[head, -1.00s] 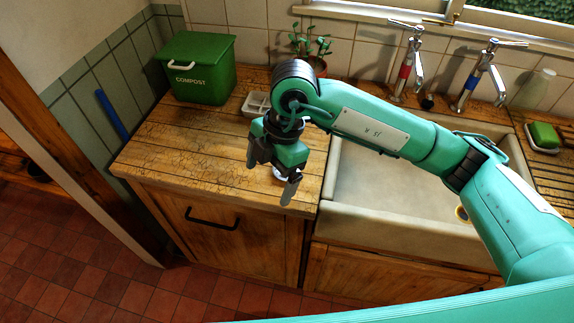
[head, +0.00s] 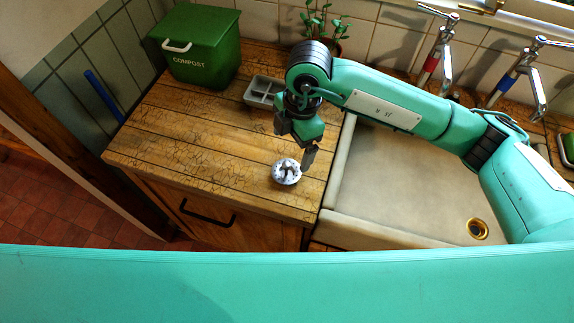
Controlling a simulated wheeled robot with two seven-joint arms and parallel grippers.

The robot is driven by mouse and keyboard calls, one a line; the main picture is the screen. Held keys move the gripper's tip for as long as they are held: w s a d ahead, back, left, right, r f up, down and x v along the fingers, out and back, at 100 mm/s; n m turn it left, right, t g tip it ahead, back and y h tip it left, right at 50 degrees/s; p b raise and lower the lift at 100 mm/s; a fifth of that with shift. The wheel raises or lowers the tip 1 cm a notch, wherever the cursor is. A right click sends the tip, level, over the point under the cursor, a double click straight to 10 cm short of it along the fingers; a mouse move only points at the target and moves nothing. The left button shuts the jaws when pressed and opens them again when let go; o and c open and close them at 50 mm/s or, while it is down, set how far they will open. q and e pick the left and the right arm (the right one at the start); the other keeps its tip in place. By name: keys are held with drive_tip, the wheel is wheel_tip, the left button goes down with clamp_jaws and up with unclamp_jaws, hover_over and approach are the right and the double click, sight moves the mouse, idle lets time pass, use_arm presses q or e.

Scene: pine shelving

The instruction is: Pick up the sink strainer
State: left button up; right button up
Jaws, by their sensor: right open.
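The sink strainer (head: 286,173), a small round pale metal disc with a darker raised centre, lies on the wooden countertop (head: 190,135) near its front edge, left of the sink. My right gripper (head: 296,152) points down just above and behind the strainer, slightly to its right. It is open and its jaws hold nothing. One finger is seen close to the strainer's upper right rim; whether it touches cannot be told. The other finger is mostly hidden. My left gripper is not in view.
A green compost bin (head: 198,48) stands at the back left. A grey divided tray (head: 263,90) and a potted plant (head: 325,28) are behind my gripper. The white sink (head: 400,190) with a brass drain (head: 478,229) lies to the right. The countertop's left part is clear.

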sight(288, 164)
wheel_tip(288, 164, down, 3)
drive_tip(key=shift+a+r, duration=0.1)
drive_tip(key=shift+r, duration=0.05)
drive_tip(key=shift+w+f, duration=0.1)
drive_tip(key=shift+f, duration=0.25)
drive_tip(key=shift+f+p, duration=0.2)
drive_tip(key=shift+p, duration=0.15)
drive_tip(key=f, duration=0.1)
drive_tip(key=f+p, duration=0.2)
drive_tip(key=f, duration=0.1)
drive_tip(key=shift+s+a, duration=0.3)
drive_tip(key=shift+a, duration=0.05)
drive_tip(key=shift+f, duration=0.35)
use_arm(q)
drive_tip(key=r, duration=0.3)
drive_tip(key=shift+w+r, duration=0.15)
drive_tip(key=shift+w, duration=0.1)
use_arm(e)
drive_tip(key=shift+f, duration=0.1)
drive_tip(key=shift+c, duration=0.6)
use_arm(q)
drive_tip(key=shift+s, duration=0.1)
use_arm(e)
drive_tip(key=c, duration=1)
